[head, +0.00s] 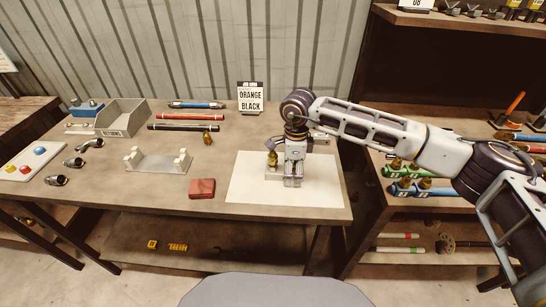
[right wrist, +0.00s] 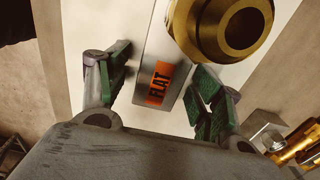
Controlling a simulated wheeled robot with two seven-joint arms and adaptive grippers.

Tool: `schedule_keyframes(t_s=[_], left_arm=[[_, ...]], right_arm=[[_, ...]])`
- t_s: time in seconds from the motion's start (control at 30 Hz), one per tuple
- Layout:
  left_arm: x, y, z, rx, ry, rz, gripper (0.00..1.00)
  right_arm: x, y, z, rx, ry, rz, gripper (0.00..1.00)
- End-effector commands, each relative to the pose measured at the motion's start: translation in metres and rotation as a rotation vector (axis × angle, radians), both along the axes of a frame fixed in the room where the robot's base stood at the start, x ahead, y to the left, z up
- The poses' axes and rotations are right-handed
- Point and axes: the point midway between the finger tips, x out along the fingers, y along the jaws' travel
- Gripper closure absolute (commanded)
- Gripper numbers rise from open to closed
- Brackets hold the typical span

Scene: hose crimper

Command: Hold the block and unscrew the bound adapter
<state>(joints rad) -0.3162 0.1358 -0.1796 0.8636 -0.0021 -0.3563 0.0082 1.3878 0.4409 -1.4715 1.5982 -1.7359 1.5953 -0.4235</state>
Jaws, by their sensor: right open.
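My right gripper (head: 293,182) points down at the block. In the right wrist view its open green-padded fingers (right wrist: 160,90) lie on either side of the block, with visible gaps. My left gripper is not in view.
A red block (head: 201,188) and a grey cradle (head: 158,162) lie left of the mat. A small brass fitting (head: 207,137), pens, and a sign reading ORANGE BLACK (head: 250,99) are farther back. A grey bin (head: 123,117) stands at back left. The table's front middle is mostly clear.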

Motion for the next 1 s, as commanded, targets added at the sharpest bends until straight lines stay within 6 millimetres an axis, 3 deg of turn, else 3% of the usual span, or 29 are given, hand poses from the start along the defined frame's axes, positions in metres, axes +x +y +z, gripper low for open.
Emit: schedule_keyframes(t_s=[0.37, 1.0], left_arm=[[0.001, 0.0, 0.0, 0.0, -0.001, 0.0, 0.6], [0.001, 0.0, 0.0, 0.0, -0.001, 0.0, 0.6]], right_arm=[[0.0, 0.0, 0.021, 0.001, -0.001, 0.0, 0.34], [0.0, 0.0, 0.108, 0.0, -0.001, 0.0, 0.34]])
